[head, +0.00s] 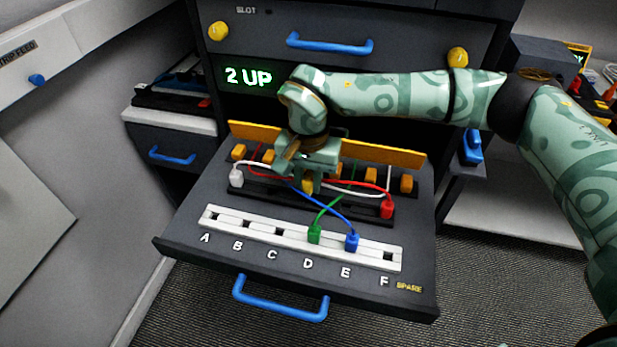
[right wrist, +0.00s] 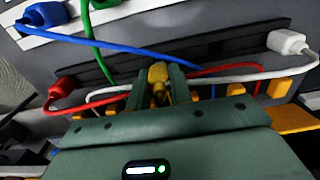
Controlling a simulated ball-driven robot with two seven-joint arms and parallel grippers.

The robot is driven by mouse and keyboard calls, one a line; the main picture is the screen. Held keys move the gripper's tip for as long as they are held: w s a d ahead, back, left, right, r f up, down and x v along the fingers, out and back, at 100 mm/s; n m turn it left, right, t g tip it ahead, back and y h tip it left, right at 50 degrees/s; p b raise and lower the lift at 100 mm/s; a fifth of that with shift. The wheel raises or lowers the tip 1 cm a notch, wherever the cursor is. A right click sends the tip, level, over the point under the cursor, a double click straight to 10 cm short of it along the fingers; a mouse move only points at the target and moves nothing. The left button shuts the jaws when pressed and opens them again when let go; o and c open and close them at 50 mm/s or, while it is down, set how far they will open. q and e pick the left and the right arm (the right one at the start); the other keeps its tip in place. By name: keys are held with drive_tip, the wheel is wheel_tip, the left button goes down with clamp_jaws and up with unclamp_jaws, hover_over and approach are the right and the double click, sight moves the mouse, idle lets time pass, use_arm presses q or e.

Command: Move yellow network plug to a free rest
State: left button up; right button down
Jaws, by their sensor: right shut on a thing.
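The yellow network plug (right wrist: 158,73) is between the fingers of my right gripper (right wrist: 158,88) in the right wrist view. In the head view the right gripper (head: 307,182) is low over the dark rest rail (head: 270,187), between the white plug (head: 236,174) at the left and the red plug (head: 387,208) at the right. It is shut on the yellow plug, of which a small part (head: 308,187) shows. I cannot tell whether the plug touches the rail. The fingers hide part of the rail. My left gripper is not in view.
In front, a white socket strip (head: 228,221) lettered A to F holds a green plug (head: 314,233) at D and a blue plug (head: 352,242) at E. A, B, C and F look empty. Cables cross under my gripper. Orange blocks (head: 406,183) line the back.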

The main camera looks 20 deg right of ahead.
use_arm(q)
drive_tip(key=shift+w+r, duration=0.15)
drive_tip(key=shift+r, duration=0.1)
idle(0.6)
use_arm(e)
drive_tip(key=shift+f, duration=1.4)
idle(1.9)
drive_tip(key=c, duration=0.7)
unclamp_jaws()
drive_tip(key=shift+r, duration=0.1)
use_arm(q)
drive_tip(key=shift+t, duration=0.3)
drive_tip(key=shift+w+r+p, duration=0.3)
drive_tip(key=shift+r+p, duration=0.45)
drive_tip(key=shift+p, duration=0.1)
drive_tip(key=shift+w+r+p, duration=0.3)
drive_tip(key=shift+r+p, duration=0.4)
drive_tip(key=shift+p, duration=0.2)
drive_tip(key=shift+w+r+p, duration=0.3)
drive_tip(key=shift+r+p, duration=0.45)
drive_tip(key=shift+p, duration=0.1)
use_arm(e)
drive_tip(key=shift+r, duration=3.45)
